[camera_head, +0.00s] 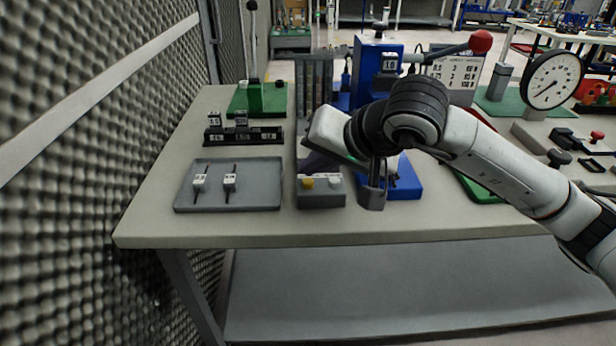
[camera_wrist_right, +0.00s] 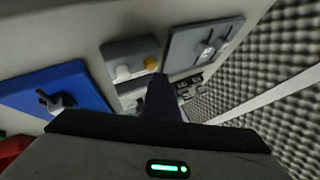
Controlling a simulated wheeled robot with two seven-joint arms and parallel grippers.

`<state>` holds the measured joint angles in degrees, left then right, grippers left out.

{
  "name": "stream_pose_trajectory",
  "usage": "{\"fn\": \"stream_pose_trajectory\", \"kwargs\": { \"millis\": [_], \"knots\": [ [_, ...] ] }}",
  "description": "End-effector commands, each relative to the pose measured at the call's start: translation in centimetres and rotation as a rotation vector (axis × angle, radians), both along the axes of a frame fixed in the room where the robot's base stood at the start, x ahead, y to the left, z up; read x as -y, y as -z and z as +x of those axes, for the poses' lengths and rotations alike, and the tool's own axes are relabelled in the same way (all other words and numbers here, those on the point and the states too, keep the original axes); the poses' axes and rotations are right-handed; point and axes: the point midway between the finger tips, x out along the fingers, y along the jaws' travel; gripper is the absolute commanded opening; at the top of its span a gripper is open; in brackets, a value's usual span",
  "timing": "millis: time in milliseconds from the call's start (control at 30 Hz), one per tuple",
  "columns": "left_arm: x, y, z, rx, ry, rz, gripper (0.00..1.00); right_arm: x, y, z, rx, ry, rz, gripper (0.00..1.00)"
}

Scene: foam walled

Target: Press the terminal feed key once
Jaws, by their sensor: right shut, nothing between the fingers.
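A small grey terminal box (camera_head: 320,192) stands near the table's front edge, with a yellow key (camera_head: 307,183) and a white key (camera_head: 335,182) on it. I cannot tell from any label which one is the feed key. In the right wrist view the yellow key (camera_wrist_right: 151,63) and the white key (camera_wrist_right: 122,73) show beyond the fingers. My right gripper (camera_head: 317,163) is shut and empty, just behind and above the box in the head view. Its dark fingers (camera_wrist_right: 160,88) point toward the yellow key's side; I cannot see contact. My left gripper is not in view.
A grey tray (camera_head: 260,200) with two small tagged parts lies left of the box. A blue press (camera_head: 403,185) with a red-knobbed lever (camera_head: 480,42) stands to the right. A black block (camera_head: 243,136) with labels sits behind the tray. A foam wall (camera_head: 70,180) borders the left.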

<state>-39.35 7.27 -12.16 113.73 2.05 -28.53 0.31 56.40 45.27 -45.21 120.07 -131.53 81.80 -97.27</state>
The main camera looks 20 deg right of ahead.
Motion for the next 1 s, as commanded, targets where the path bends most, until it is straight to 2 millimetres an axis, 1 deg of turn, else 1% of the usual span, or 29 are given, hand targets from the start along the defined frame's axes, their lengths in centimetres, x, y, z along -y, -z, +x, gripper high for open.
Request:
{"fn": "stream_pose_trajectory", "kwargs": {
  "millis": [33,367,467,900,1000],
  "knots": [
    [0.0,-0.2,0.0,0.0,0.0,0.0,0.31,0.0,-0.3,0.0,0.0,0.0,0.0,0.0],
    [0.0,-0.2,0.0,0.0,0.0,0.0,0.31,0.0,-0.4,0.0,0.0,0.0,0.0,0.0],
    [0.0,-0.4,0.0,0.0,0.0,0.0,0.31,0.0,-0.8,0.0,0.001,0.0,0.0,0.0],
    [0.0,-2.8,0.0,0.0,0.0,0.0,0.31,0.0,-5.0,0.0,0.001,0.001,0.0,0.0],
    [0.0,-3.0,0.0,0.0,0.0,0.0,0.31,0.0,-5.5,0.0,0.001,0.001,0.0,0.0]
  ]
}}
